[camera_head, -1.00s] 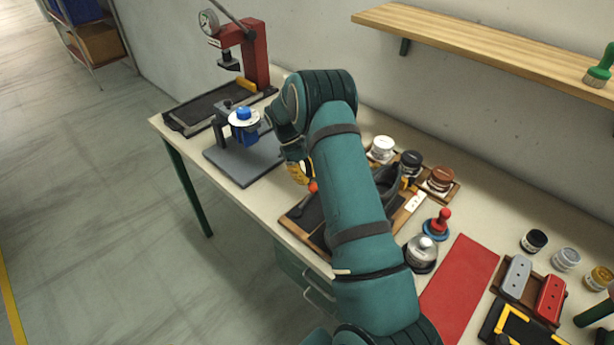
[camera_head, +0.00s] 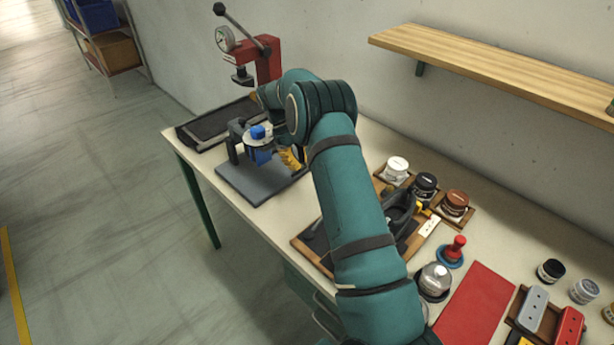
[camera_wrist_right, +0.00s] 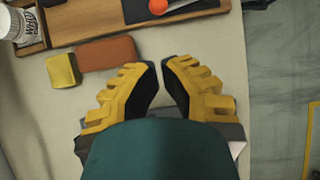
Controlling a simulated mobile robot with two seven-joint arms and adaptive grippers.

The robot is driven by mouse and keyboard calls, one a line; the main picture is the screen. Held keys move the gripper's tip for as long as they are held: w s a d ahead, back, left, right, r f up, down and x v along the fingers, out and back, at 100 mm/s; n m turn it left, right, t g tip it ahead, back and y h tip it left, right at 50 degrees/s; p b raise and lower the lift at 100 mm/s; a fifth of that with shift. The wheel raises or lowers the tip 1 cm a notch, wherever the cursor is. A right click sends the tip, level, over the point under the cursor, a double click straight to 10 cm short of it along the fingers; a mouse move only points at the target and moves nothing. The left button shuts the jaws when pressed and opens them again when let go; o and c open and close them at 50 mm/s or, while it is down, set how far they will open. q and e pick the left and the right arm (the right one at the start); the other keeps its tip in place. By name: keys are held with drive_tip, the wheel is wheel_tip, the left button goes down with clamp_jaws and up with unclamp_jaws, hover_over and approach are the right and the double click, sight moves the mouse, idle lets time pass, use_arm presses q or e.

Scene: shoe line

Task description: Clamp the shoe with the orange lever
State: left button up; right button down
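The shoe (camera_head: 402,206) looks dark and sits on a wooden-edged board (camera_head: 298,243); my right arm hides much of both. The lever's orange knob (camera_wrist_right: 158,6) shows at the top edge of the right wrist view, over a dark surface; in the head view my arm hides it. My right gripper (camera_wrist_right: 161,68) has yellow fingers with dark pads. A narrow gap between the tips shows bare table, and nothing is held. In the head view its yellow fingers (camera_head: 291,158) are beside the blue-topped fixture, left of the board and apart from the knob. My left gripper is out of view.
The blue-topped fixture (camera_head: 258,134) stands on a grey plate (camera_head: 250,186) close to my right gripper. A red press (camera_head: 267,60) is behind. Jars (camera_head: 425,187) stand right of the arm. A yellow block (camera_wrist_right: 62,70) and orange-brown block (camera_wrist_right: 107,53) lie near the fingers.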

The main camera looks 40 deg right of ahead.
drive_tip(key=shift+v, duration=0.9)
drive_tip(key=shift+w+f, duration=0.1)
drive_tip(key=shift+w, duration=0.05)
